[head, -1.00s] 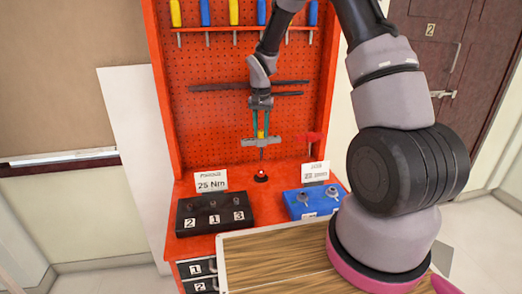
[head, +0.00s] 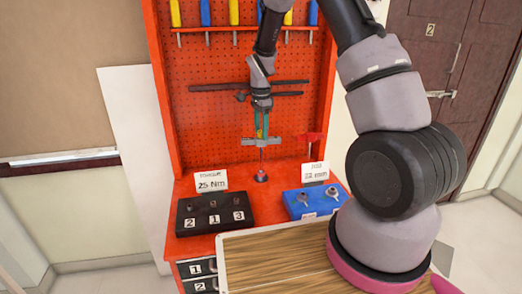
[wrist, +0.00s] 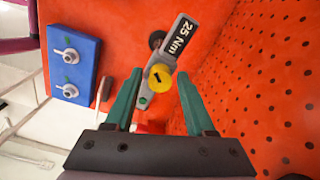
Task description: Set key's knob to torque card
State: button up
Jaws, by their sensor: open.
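The key (wrist: 154,92) is a grey body with a black display reading 25 Nm. Its yellow knob (wrist: 161,79) carries a dark mark. My gripper (wrist: 160,75) is open, with one green finger on each side of the knob; I see gaps between fingers and knob. In the head view my gripper (head: 261,131) points down over the key's grey bar (head: 262,141), in front of the pegboard. The knob is hard to make out there. The white torque card (head: 211,182) reads 25 Nm and stands behind the black block.
A black block (head: 198,222) labelled 2, 1, 3 stands front left. A blue block (head: 300,211) with two metal pieces stands at right, with a 22 mm card (head: 314,172) behind it. The orange pegboard (head: 215,120) rises close behind my gripper, with tools hung on it.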

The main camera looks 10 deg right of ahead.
dwell(0.3)
jog(key=shift+r, duration=3)
